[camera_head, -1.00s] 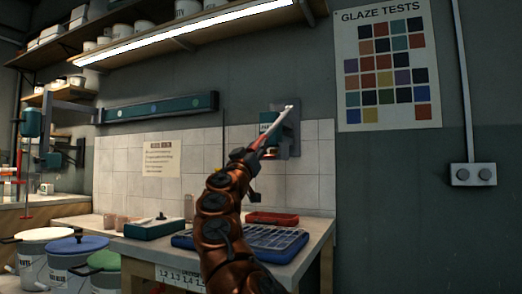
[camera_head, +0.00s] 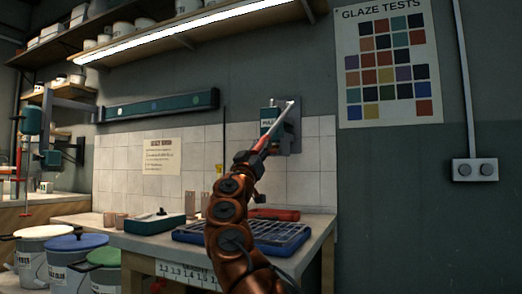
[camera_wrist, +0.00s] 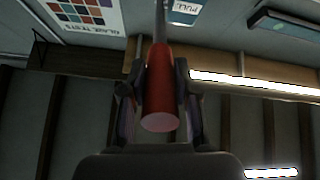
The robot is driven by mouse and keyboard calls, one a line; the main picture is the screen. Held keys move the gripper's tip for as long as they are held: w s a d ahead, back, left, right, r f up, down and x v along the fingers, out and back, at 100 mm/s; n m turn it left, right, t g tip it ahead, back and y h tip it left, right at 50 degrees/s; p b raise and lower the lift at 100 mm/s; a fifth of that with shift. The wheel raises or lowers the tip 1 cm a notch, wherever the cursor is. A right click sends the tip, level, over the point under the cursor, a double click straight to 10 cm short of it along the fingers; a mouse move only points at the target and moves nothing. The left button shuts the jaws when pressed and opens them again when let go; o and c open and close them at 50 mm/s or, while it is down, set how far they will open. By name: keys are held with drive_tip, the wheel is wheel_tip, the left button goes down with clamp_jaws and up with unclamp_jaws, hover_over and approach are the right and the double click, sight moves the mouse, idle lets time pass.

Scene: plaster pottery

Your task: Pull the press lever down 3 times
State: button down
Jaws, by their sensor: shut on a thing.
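The press lever is a silver rod (camera_head: 280,119) with a red handle (camera_head: 262,143). It slants from upper right down to lower left in front of a teal box (camera_head: 267,112) with a "PULL" label, on a grey wall plate (camera_head: 294,138). My gripper (camera_head: 252,157) is at the lever's lower end. In the wrist view the red handle (camera_wrist: 160,95) sits between the two dark fingers, which are shut on it. The rod runs from it toward the label. My arm hides part of the wall below the box.
Below is a bench with a blue compartment tray (camera_head: 290,236), a red case (camera_head: 274,214) and a green-sided box (camera_head: 155,223). Lidded buckets (camera_head: 75,243) stand at lower left. A lit shelf (camera_head: 200,34) hangs above.

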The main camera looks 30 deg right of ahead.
idle(0.3)
drive_tip(key=c, duration=0.8)
unclamp_jaws()
drive_tip(key=shift+c, duration=0.2)
drive_tip(key=shift+s+a, duration=0.1)
drive_tip(key=shift+s, duration=0.05)
